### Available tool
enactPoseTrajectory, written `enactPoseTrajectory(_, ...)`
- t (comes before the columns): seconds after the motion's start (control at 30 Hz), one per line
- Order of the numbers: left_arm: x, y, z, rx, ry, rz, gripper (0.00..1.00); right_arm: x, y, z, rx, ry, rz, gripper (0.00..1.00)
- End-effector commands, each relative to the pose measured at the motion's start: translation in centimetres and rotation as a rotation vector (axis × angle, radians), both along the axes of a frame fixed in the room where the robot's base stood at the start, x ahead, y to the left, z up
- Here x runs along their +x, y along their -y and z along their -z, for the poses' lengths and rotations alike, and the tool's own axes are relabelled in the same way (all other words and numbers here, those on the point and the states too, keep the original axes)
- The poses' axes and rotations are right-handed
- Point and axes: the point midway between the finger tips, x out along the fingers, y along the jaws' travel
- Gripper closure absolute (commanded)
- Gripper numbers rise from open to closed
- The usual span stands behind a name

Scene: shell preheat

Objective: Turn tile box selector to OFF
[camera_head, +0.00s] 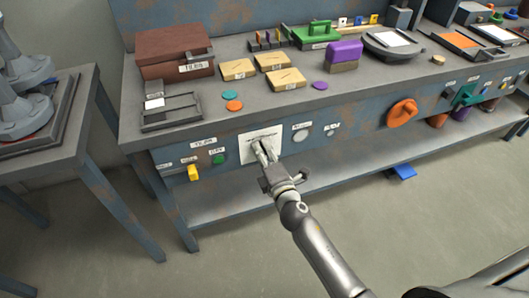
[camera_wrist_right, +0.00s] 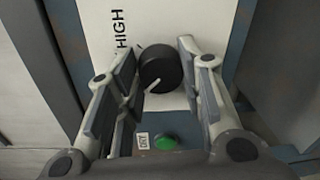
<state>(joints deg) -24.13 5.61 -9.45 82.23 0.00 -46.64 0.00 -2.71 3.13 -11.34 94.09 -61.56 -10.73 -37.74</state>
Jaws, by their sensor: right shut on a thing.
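The tile box selector is a round black knob (camera_wrist_right: 160,68) with a white pointer line, on a white plate (camera_head: 247,155) on the bench's blue front panel. In the right wrist view the pointer slants toward the lower left, and the word HIGH is printed beside the knob. No OFF mark can be read. My right gripper (camera_head: 263,149) reaches the plate and hides the knob in the head view. In the wrist view its fingers (camera_wrist_right: 160,62) are on both sides of the knob, shut on it. My left gripper is not in view.
A green button (camera_head: 218,159) labelled DRY and a yellow block-like control (camera_head: 194,173) are left of the plate. A round pale dial (camera_head: 300,135) and an orange knob (camera_head: 402,113) are to its right. A brown box (camera_head: 174,52) stands on the bench top. The floor in front is mostly clear.

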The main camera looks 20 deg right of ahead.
Motion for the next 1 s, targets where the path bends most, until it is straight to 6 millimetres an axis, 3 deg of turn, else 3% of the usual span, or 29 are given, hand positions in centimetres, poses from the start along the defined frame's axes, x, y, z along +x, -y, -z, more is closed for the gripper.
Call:
enactPoseTrajectory(0.13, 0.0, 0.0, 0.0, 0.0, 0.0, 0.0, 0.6, -0.1, -0.1, 0.1, -0.003, -0.001, -0.002, 0.89)
enactPoseTrajectory(0.17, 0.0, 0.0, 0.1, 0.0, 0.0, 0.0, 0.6, -0.1, -0.1, 0.1, -0.003, -0.001, -0.002, 0.62)
enactPoseTrajectory(0.33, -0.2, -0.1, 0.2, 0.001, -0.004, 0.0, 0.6, 0.0, -0.1, 0.1, -0.002, -0.001, -0.002, 0.43)
enactPoseTrajectory(0.73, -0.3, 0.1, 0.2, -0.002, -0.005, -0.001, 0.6, -0.5, 0.0, 0.0, 0.0, 0.0, -0.001, 0.43)
enactPoseTrajectory(1.0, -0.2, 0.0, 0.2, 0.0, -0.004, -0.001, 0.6, -4.6, 0.1, -0.1, 0.0, -0.004, -0.001, 0.43)
